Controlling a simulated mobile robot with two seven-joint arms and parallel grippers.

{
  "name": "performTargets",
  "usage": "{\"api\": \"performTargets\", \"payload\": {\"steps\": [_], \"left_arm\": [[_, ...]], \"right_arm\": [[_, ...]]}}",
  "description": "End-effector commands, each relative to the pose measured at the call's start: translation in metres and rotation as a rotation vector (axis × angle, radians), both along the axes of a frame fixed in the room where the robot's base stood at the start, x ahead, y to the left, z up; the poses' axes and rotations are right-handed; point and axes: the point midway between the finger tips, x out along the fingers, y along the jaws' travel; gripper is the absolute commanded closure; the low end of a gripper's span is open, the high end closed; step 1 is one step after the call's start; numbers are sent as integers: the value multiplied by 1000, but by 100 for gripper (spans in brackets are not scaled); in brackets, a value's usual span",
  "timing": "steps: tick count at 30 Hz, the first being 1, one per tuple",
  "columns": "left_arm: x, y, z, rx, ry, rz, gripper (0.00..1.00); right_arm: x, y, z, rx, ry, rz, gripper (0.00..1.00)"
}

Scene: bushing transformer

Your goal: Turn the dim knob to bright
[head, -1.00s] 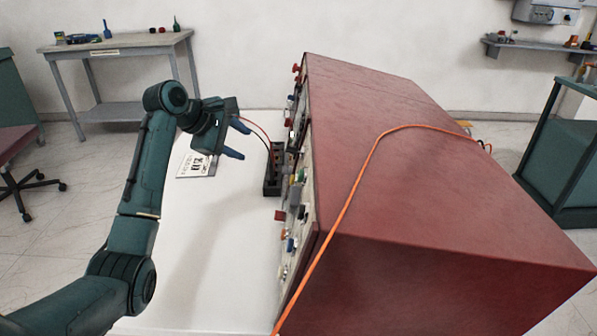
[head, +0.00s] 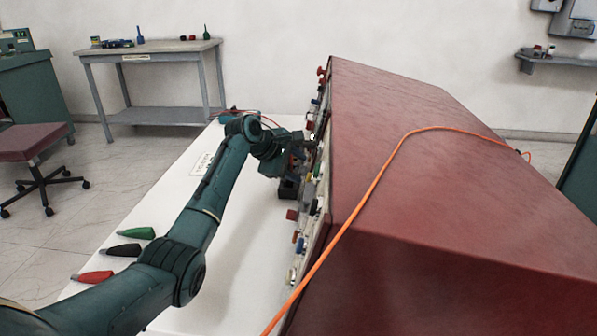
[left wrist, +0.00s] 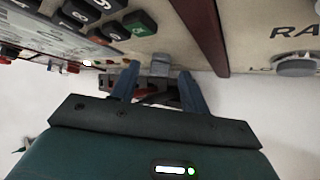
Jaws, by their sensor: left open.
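My left gripper (head: 298,156) is at the control face of the red cabinet (head: 430,185) in the head view, where the fingers are hard to make out. In the left wrist view the left gripper (left wrist: 160,76) is open, its two blue fingers apart. A small grey knob (left wrist: 160,61) on the panel shows between and just beyond the fingertips; I cannot tell if they touch it. No dim or bright label is readable, so I cannot tell if it is the dim knob. A round grey knob (left wrist: 297,67) sits to the right, under lettering starting "RA". My right gripper is out of view.
Dark keys (left wrist: 100,20) and a dark red divider strip (left wrist: 203,35) are near the fingers. An orange cable (head: 365,185) lies over the cabinet. Green, black and red clips (head: 122,250) lie on the white table (head: 245,250). A black socket block (head: 288,188) stands beside the cabinet.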

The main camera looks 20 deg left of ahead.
Motion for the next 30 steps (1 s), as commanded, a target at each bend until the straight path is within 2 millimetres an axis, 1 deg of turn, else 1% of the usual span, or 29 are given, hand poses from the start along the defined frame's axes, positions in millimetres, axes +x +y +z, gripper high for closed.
{"api": "performTargets", "payload": {"steps": [1,5,14,30], "left_arm": [[3,-2,-4,1,1,-1,55],[7,-4,-8,1,1,-1,55],[8,-5,-9,1,0,-1,55],[8,-4,-9,1,1,-1,98]], "right_arm": [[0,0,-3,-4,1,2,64],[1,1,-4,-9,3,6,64],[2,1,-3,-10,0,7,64],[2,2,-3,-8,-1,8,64]]}}
